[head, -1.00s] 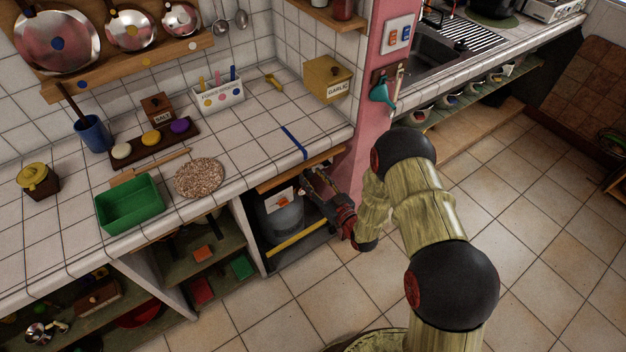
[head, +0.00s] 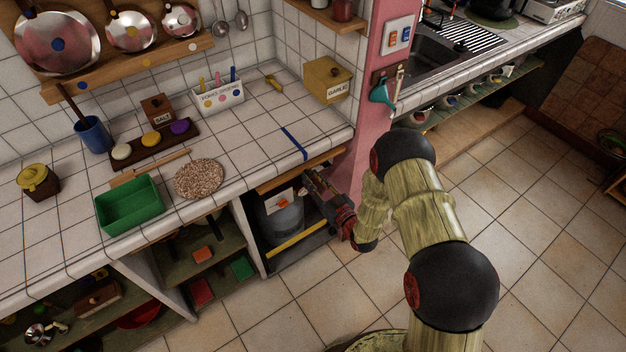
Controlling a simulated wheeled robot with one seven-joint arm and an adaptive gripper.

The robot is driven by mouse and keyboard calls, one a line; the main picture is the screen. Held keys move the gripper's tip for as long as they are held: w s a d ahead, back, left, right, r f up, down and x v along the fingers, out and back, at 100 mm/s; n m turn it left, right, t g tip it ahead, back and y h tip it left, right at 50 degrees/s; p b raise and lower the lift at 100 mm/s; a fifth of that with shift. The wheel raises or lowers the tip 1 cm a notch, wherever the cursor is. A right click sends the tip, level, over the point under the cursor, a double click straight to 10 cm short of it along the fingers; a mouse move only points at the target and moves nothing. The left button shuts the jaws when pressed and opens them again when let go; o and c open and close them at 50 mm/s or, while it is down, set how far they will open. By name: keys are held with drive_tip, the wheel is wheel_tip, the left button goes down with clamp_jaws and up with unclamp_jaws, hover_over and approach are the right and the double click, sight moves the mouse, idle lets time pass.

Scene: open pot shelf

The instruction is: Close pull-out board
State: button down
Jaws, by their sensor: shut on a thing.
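The pull-out board (head: 275,184) is a thin wooden strip just under the front edge of the tiled counter. It sits above the open bay beside the pink pillar. Little of it stands out past the counter edge. My gripper (head: 308,176) is at the board's front, right of its middle, reaching in from the lower right. Its fingers are shut on the board's front, as far as I can tell. The fingertips are small and dark here, and the exact contact is hidden.
A grey gas cylinder (head: 283,222) stands in the bay, behind a yellow bar (head: 297,238). The pink pillar (head: 362,120) rises close to the right of my gripper. A green tray (head: 130,205) and a round mat (head: 199,179) lie on the counter. The tiled floor (head: 540,230) is clear at right.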

idle(0.4)
drive_tip(key=shift+b+x, duration=0.6)
drive_tip(key=shift+x, duration=0.45)
drive_tip(key=shift+w+a, duration=0.15)
drive_tip(key=c, duration=2)
unclamp_jaws()
drive_tip(key=shift+r, duration=0.1)
drive_tip(key=shift+o, duration=0.8)
drive_tip(key=shift+w, duration=0.15)
drive_tip(key=o, duration=0.3)
drive_tip(key=v, duration=1.2)
